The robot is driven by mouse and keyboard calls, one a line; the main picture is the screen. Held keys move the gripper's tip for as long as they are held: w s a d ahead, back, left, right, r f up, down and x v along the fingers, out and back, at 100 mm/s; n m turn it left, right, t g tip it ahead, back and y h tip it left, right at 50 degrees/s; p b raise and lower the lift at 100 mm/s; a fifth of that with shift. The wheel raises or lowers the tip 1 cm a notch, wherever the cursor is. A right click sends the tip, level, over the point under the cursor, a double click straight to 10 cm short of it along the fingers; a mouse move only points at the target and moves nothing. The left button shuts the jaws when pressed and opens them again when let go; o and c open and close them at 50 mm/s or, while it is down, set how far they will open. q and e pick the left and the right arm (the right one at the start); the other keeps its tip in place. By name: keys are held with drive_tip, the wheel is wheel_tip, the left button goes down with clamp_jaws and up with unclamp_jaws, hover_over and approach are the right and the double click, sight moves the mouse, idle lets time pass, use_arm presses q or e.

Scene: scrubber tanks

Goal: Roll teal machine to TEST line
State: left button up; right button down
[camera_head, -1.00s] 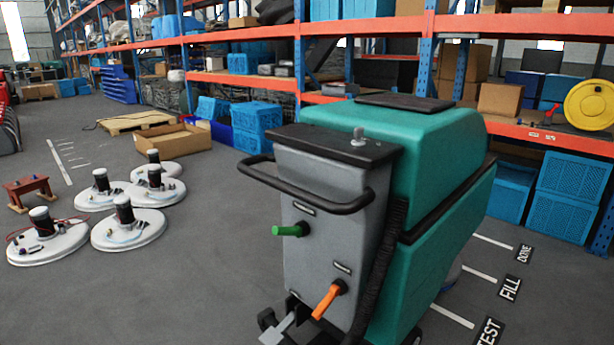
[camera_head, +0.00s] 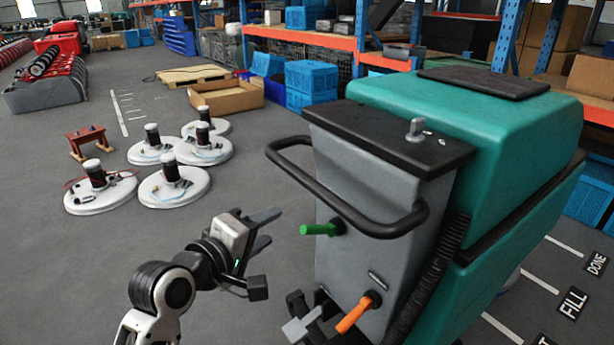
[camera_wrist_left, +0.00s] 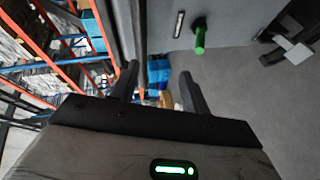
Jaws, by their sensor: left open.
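The teal machine (camera_head: 470,130) stands upright at the right, its grey back panel (camera_head: 365,190) facing me. It has a black loop handle (camera_head: 385,229), a green grip (camera_head: 318,229) and an orange lever (camera_head: 357,313). My left gripper (camera_head: 266,250) is open and empty, left of the panel and lower than the handle, apart from both. In the left wrist view, its two fingers (camera_wrist_left: 158,85) stand apart, with the green grip (camera_wrist_left: 200,38) beyond them. The TEST mark (camera_head: 545,340) is mostly cut off at the bottom edge.
FILL (camera_head: 573,303) and DONE (camera_head: 597,264) floor marks with white lines lie right of the machine. Several white round scrubber heads (camera_head: 174,187) and a red stool (camera_head: 88,143) stand at left. Shelving (camera_head: 300,36) lines the back. The floor left of my gripper is clear.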

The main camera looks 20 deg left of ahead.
sight(306, 186)
use_arm(q)
drive_tip(key=shift+n, duration=0.9)
drive_tip(key=w+d, duration=0.1)
drive_tip(key=w, duration=0.4)
drive_tip(key=w+d, duration=0.1)
drive_tip(key=w, duration=0.4)
drive_tip(key=w+d, duration=0.1)
drive_tip(key=w, duration=0.5)
drive_tip(key=shift+d+r, duration=0.2)
drive_tip(key=shift+c, duration=0.4)
clamp_jaws()
